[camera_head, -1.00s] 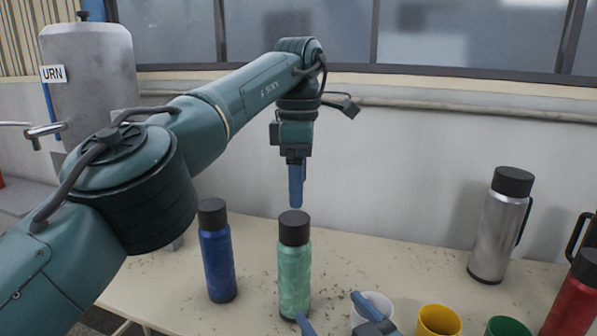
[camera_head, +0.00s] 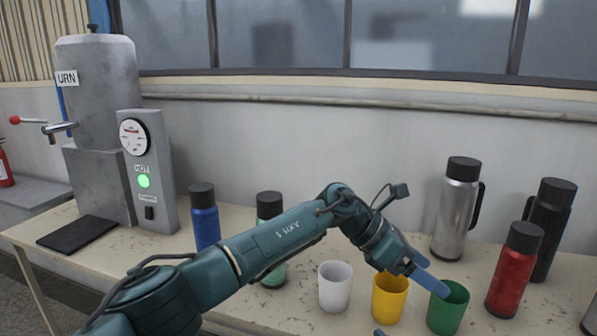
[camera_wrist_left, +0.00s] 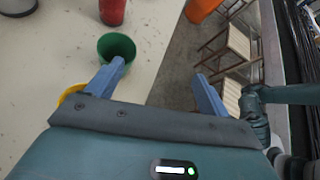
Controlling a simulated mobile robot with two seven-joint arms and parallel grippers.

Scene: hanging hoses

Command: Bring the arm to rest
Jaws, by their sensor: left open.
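My left arm (camera_head: 265,245) reaches in from the lower left across the table. The green cup (camera_wrist_left: 116,46) shows beyond the left-hand finger. A small blue tip at the bottom edge of the head view seems to be my right gripper; its jaws are hidden.
The table (camera_head: 60,228) holds a white cup (camera_head: 335,286), yellow cup (camera_head: 389,302), blue bottle (camera_head: 206,222), green bottle (camera_head: 270,208), silver flask (camera_head: 457,215), red flask (camera_head: 512,275) and black flask (camera_head: 549,225). An urn (camera_head: 100,110) stands at left. Stools (camera_wrist_left: 228,50) stand beyond the table edge.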

